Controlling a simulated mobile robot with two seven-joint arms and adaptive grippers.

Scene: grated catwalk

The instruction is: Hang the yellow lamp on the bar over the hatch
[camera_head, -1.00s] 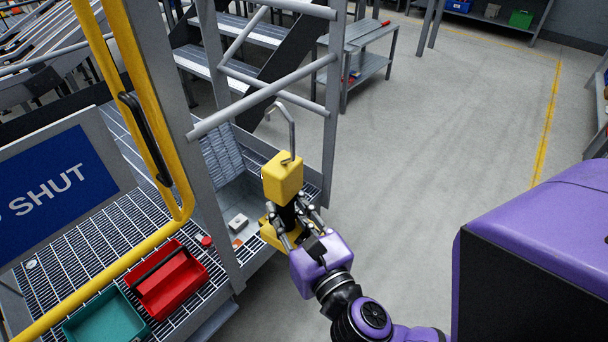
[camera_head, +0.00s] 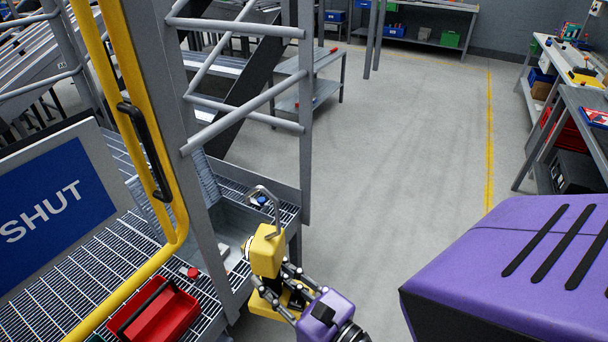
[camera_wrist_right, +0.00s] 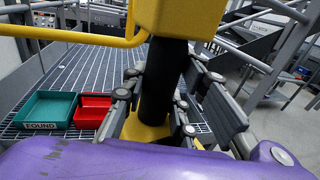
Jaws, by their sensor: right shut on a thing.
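The yellow lamp (camera_head: 267,252) has a yellow block top with a grey wire hook (camera_head: 268,197), a black middle and a yellow base. It leans slightly. My right gripper (camera_head: 283,284) is shut on its black middle, which also shows between the fingers in the right wrist view (camera_wrist_right: 160,85). A grey sloping bar (camera_head: 240,113) crosses the frame over the hatch (camera_head: 236,218), an opening in the grated catwalk. In the picture the hook is below the bar and apart from it. My left gripper is not in view.
A yellow rail (camera_head: 174,185) and a blue SHUT sign (camera_head: 48,208) stand at left. A red tote (camera_head: 157,315) lies on the grating near a small red-topped item (camera_head: 193,273). A teal bin (camera_wrist_right: 46,110) shows in the wrist view. Grey floor at right is open.

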